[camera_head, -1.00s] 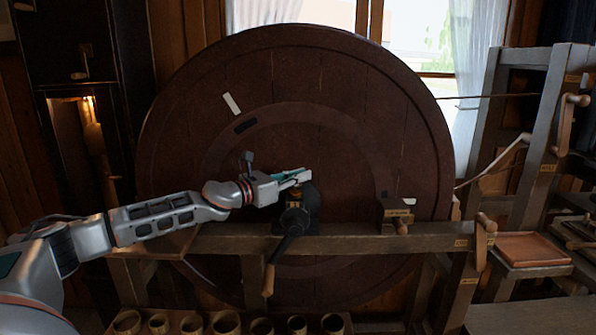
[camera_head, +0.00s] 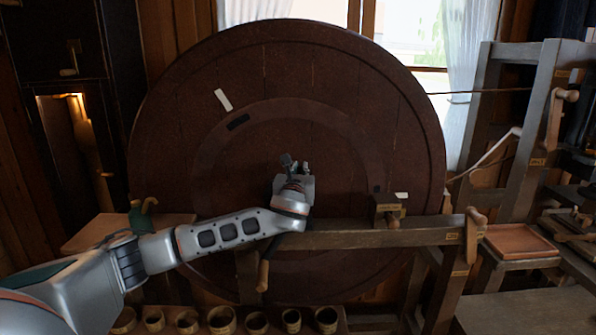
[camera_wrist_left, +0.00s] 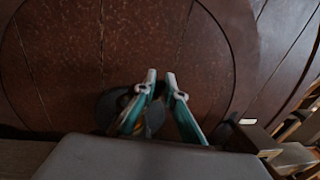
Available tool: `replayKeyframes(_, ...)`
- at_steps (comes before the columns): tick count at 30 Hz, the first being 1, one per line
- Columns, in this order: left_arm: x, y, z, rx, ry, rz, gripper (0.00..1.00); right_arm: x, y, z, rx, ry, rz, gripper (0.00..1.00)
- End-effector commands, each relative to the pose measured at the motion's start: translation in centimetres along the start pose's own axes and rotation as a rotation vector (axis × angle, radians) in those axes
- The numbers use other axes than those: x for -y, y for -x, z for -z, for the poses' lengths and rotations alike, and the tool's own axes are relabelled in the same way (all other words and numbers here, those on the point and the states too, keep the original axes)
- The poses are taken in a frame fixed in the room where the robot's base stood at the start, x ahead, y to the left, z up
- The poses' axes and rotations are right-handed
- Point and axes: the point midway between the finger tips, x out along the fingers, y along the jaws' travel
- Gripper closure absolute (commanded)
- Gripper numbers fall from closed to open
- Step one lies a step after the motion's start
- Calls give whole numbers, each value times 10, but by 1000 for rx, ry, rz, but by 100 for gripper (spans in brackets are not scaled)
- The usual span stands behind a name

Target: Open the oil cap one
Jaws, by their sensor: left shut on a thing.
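My left gripper (camera_head: 296,168) is in front of the middle of the large dark wooden wheel (camera_head: 330,100), over the bearing at its hub. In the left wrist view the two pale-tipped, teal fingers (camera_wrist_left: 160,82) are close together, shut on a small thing. The dark rounded bearing (camera_wrist_left: 112,108) shows beside and behind them. The oil cap is mostly hidden by the gripper and wrist; a faint brassy patch shows low near the fingers. My right gripper is not in view.
A wooden beam (camera_head: 385,237) crosses in front of the wheel, with a small block (camera_head: 388,207) on it. Several small round cups (camera_head: 220,319) stand below. A green and brassy thing (camera_head: 143,216) sits on the left stand. A reddish tray (camera_head: 518,240) is at right.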

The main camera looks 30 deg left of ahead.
Motion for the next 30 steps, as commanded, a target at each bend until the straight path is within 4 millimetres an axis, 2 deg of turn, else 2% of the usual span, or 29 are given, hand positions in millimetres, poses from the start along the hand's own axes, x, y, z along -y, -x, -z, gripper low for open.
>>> replayKeyframes(12,2,-8,-1,1,1,-203,100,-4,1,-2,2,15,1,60)
replayKeyframes(29,1,-10,-2,5,0,-236,100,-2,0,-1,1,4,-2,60)
replayKeyframes(30,1,-10,-2,5,0,-236,87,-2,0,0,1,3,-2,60)
